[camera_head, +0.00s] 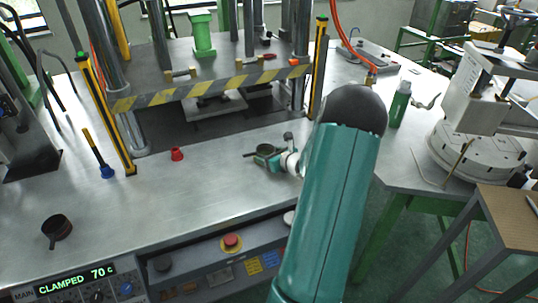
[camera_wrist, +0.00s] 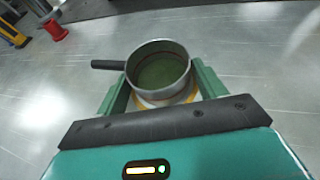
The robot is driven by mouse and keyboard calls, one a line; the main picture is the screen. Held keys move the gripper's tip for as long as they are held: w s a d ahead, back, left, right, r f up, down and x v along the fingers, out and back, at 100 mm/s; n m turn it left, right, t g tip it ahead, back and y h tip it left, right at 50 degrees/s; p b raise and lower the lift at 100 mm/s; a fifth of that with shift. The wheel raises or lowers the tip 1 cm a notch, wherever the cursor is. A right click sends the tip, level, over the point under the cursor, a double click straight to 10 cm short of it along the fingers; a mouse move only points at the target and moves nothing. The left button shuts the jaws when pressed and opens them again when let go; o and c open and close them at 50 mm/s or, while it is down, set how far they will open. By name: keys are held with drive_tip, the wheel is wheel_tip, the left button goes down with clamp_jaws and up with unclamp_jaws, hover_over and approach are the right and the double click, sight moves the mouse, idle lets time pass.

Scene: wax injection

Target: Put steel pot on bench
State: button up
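The steel pot (camera_wrist: 158,68) is a small round pot with a grey metal rim, a green-looking inside and a dark handle pointing left in the wrist view. My gripper (camera_wrist: 160,80) has one green finger on each side of the pot, and both appear to press against its wall. In the head view the pot (camera_head: 265,149) is partly hidden by my gripper (camera_head: 268,158), low over the middle of the metal bench (camera_head: 190,200). I cannot tell whether the pot's base touches the bench.
A dark handled pot (camera_head: 57,228) stands at the bench's left. A red piece (camera_head: 177,154) and a blue-based tool (camera_head: 106,171) stand before the press with its striped bar (camera_head: 200,87). A green bottle (camera_head: 399,104) stands at right. The bench's front middle is clear.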

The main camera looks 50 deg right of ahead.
drive_tip(key=shift+o, duration=1.2)
